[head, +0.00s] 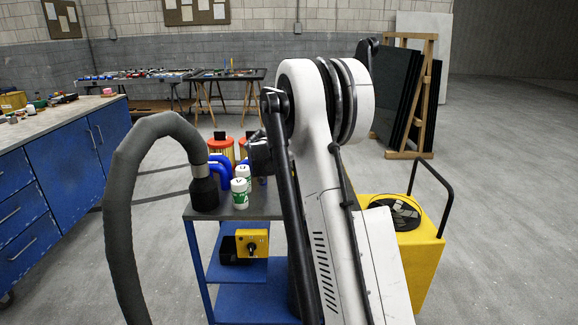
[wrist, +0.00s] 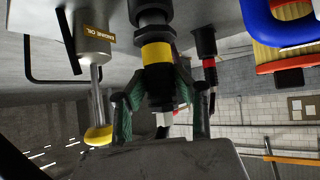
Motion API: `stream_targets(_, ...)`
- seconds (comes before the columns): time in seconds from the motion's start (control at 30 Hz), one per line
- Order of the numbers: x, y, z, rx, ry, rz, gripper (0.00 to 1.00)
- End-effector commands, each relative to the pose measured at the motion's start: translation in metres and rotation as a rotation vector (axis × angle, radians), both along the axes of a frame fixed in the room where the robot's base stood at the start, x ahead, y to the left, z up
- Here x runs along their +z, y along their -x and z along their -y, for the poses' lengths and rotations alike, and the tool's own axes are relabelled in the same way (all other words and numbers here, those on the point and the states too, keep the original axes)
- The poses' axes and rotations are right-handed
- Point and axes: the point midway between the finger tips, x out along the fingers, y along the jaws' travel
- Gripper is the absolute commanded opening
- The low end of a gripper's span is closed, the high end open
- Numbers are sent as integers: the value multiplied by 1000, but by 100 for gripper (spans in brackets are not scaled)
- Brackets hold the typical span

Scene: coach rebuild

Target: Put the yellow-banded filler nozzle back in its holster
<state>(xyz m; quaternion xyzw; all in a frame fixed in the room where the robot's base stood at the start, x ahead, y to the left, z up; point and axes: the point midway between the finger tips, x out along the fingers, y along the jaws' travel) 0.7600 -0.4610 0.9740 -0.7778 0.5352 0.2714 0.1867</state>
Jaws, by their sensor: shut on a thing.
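In the wrist view the yellow-banded filler nozzle (wrist: 156,54) sits between the green-padded fingers of my gripper (wrist: 157,82), which is shut on it. Its dark body runs up out of the top of the picture and its pale tip shows between the fingers. A red-banded nozzle (wrist: 208,72) is beside it on the right, apart from it. In the head view my gripper (head: 261,156) is partly hidden behind my arm, over the back of the trolley top, and the held nozzle cannot be made out. I cannot identify the holster in either view.
A thick grey hose (head: 121,215) arches at left. A silver engine-oil container (wrist: 92,42) is close left of my fingers. A yellow cart (head: 421,262) stands at right.

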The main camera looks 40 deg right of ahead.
Motion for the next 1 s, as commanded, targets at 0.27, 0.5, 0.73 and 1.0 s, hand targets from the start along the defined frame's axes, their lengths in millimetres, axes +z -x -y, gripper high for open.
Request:
stream_targets(0.27,1,0,0,0,0,0,0)
stream_targets(0.5,-2,0,0,0,0,0,0)
stream_targets(0.73,-12,0,0,0,0,0,0)
stream_targets(1.0,-13,0,0,0,0,0,0)
